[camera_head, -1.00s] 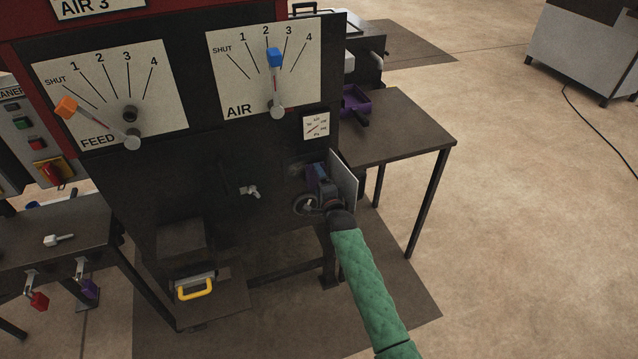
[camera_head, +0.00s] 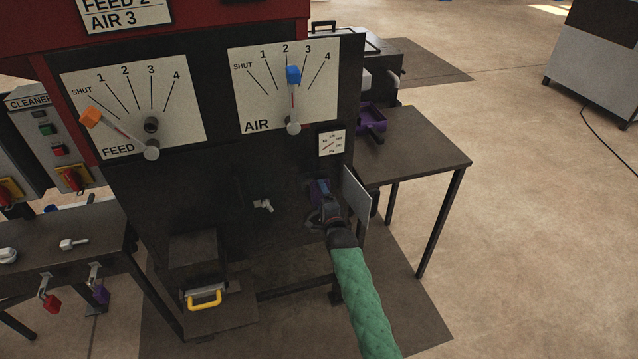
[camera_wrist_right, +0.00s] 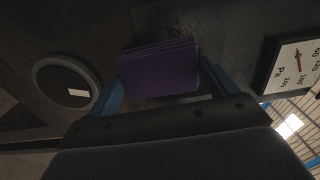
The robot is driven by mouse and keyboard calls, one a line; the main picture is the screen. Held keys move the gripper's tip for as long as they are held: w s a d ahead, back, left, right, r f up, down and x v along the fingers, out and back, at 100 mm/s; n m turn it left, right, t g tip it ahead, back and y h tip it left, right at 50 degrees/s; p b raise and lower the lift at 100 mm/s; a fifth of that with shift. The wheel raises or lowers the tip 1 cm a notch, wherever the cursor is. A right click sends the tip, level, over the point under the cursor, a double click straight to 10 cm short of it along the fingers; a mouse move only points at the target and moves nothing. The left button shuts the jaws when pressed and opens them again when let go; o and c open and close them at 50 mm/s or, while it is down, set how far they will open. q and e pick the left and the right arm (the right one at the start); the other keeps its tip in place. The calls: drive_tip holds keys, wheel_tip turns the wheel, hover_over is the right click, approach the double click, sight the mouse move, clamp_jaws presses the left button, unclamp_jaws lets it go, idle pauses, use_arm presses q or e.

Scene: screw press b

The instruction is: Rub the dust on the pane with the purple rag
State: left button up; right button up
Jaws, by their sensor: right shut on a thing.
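The purple rag (camera_head: 320,190) is held by my right gripper (camera_head: 321,198) close to the dark machine front, below the small gauge. In the right wrist view the folded rag (camera_wrist_right: 160,70) sits between the two blue fingers of my right gripper (camera_wrist_right: 163,82), which is shut on it. A mottled grey patch, which looks like the dust on the pane (camera_wrist_right: 182,24), shows just beyond the rag's upper edge. The rag hides part of it, and I cannot tell whether they touch. My left gripper is not in view.
A pale upright plate (camera_head: 357,194) stands out just right of the right gripper. The pressure gauge (camera_head: 331,142) is above. A small tap (camera_head: 263,206) is to the left.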

drive_tip(key=shift+s+a+r, duration=0.1)
drive_tip(key=shift+a+r, duration=0.05)
drive_tip(key=shift+a, duration=0.55)
drive_tip(key=shift+s, duration=0.1)
drive_tip(key=shift+s+p, duration=0.35)
drive_tip(key=shift+p, duration=0.05)
drive_tip(key=shift+s+d, duration=0.1)
drive_tip(key=shift+s, duration=0.15)
drive_tip(key=shift+d, duration=0.1)
